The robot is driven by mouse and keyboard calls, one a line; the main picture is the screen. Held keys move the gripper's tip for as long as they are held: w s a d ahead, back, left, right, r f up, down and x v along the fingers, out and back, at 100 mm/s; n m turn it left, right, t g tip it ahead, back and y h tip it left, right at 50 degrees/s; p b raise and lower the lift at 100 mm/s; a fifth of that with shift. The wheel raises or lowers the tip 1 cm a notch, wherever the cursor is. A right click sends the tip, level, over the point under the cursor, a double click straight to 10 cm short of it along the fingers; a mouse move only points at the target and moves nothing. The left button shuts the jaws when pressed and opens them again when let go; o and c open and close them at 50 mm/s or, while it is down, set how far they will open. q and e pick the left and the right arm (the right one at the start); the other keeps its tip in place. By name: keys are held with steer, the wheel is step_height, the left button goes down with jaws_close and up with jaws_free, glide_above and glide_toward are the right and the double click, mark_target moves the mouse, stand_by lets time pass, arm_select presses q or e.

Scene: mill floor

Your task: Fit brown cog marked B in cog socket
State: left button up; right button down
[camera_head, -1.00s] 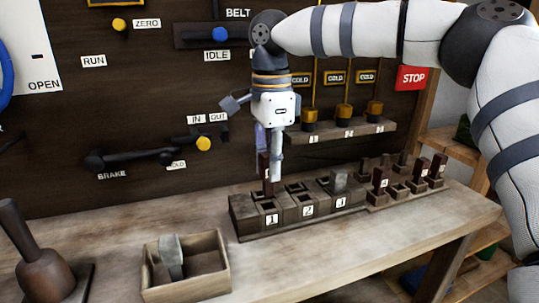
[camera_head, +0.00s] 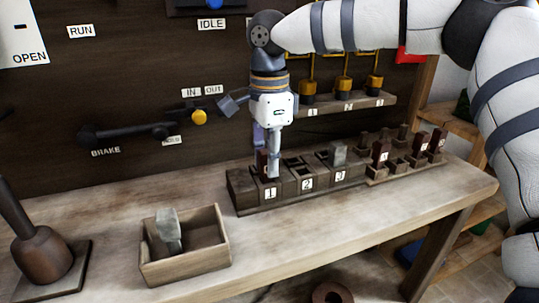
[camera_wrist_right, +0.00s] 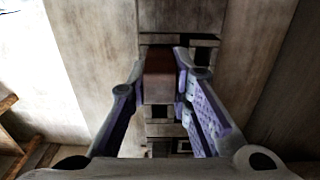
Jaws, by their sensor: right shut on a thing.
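My right gripper (camera_head: 267,165) points straight down at the left end of a dark wooden socket block, shut on a dark brown cog (camera_head: 262,160). The cog is upright, over or in the opening behind label 1; the fingers hide its lower end, so I cannot tell how deep it sits. In the right wrist view the brown cog (camera_wrist_right: 159,75) is between the two fingers, above the block. The socket block (camera_head: 241,190) has openings labelled 1, 2 and 3. A grey cog (camera_head: 338,153) stands at 3. The cog's letter is not readable. My left gripper is out of view.
A rack (camera_head: 376,175) with several brown cogs is right of the block. An open wooden box (camera_head: 184,272) holding a grey piece (camera_head: 168,230) is front left. A mallet-like tool (camera_head: 42,255) is far left. The bench (camera_head: 320,220) is clear in front of the block.

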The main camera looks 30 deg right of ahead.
steer(key=c, duration=1.4)
jaws_free()
steer(key=shift+o, duration=0.2)
steer(key=shift+r, duration=0.1)
